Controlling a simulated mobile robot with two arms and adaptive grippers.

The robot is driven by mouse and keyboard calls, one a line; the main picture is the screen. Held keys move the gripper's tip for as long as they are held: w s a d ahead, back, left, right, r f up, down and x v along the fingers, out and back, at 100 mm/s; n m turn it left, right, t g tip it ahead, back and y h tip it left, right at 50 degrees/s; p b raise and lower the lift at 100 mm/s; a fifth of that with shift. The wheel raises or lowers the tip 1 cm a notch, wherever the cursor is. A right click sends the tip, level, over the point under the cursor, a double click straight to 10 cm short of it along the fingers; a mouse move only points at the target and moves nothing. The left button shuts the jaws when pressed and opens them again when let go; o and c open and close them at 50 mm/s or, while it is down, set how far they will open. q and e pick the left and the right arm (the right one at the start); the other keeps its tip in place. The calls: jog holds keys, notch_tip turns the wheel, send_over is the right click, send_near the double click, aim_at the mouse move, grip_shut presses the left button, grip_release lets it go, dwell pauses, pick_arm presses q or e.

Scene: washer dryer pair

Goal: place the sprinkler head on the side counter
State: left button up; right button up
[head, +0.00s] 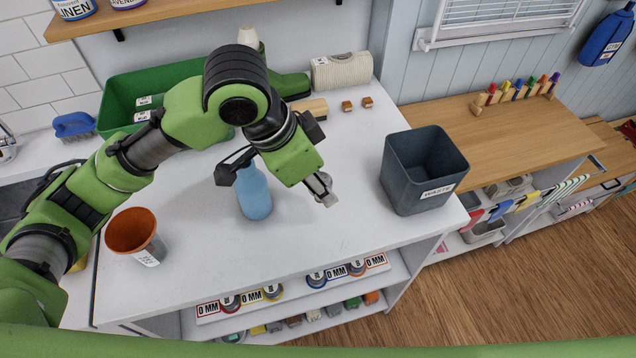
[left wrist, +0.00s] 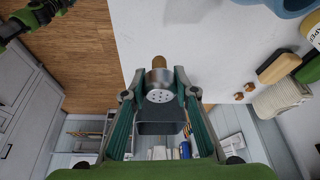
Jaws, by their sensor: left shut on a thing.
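My left gripper (head: 322,188) is shut on the sprinkler head (head: 325,196), a small silver-grey piece. In the left wrist view the sprinkler head (left wrist: 159,88) sits between the two fingertips, its perforated face toward the camera and a brass-coloured end beyond. In the head view it is over the white counter (head: 330,240), between a blue bottle (head: 254,194) and the grey waste bin (head: 422,172). A wooden-topped counter (head: 480,135) adjoins on the right. In the left wrist view, a green and black part of my other arm shows at the upper left; its fingers are unclear.
An orange-brown pot (head: 136,235) stands at the white counter's left front. A green bin (head: 150,95), a rolled towel (head: 342,71) and small wooden blocks (head: 357,104) are at the back. Coloured pegs (head: 517,90) stand on the wooden top, whose front is clear.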

pick_arm(q)
jog(key=w+f, duration=0.4)
jog(key=f, duration=0.1)
jog(key=shift+w+d+f, duration=0.1)
jog(key=shift+w+d, duration=0.05)
jog(key=shift+d, duration=0.05)
jog(key=f, duration=0.1)
jog(key=f+p, duration=0.1)
jog(key=f, duration=0.1)
jog(key=shift+w+f, duration=0.1)
jog(key=shift+w, duration=0.2)
jog(key=shift+f+p, duration=0.25)
jog(key=shift+p, duration=0.05)
pick_arm(e)
jog(key=shift+w+r, duration=0.75)
jog(key=shift+r, duration=0.1)
pick_arm(q)
jog(key=shift+f, duration=0.15)
jog(key=o, duration=1.2)
jog(key=shift+o, duration=0.2)
